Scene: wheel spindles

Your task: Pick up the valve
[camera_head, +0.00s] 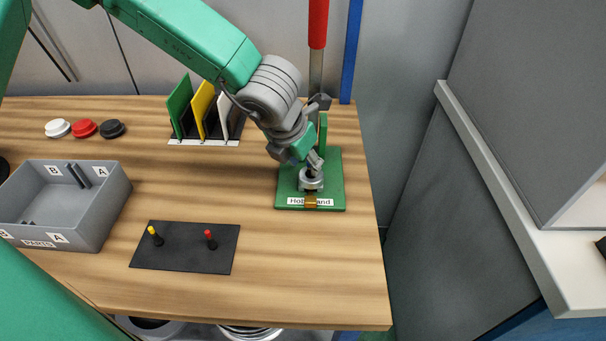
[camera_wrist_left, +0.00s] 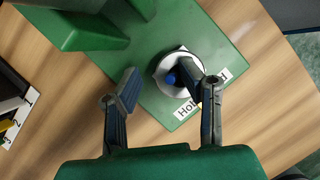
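A round silver part with a blue centre (camera_wrist_left: 171,77), which may be the valve, sits on the green stand (camera_head: 333,192). In the head view this silver part (camera_head: 311,184) is partly covered by my gripper. The stand's label is partly hidden; I read "Hol" and "and". My left gripper (camera_head: 314,163) is low over the stand, pointing down. In the left wrist view my left gripper (camera_wrist_left: 160,67) has its fingers well apart. One finger overlaps the silver part and the other is off to its left. I cannot tell whether they touch. My right gripper is not in view.
A grey parts bin (camera_head: 112,207) and a black mat (camera_head: 185,262) with yellow-topped and red-topped pegs lie on the wooden table (camera_head: 320,285). Coloured plates (camera_head: 203,110) stand in a rack behind. White, red and black discs (camera_head: 84,128) lie at the back left. The front right is clear.

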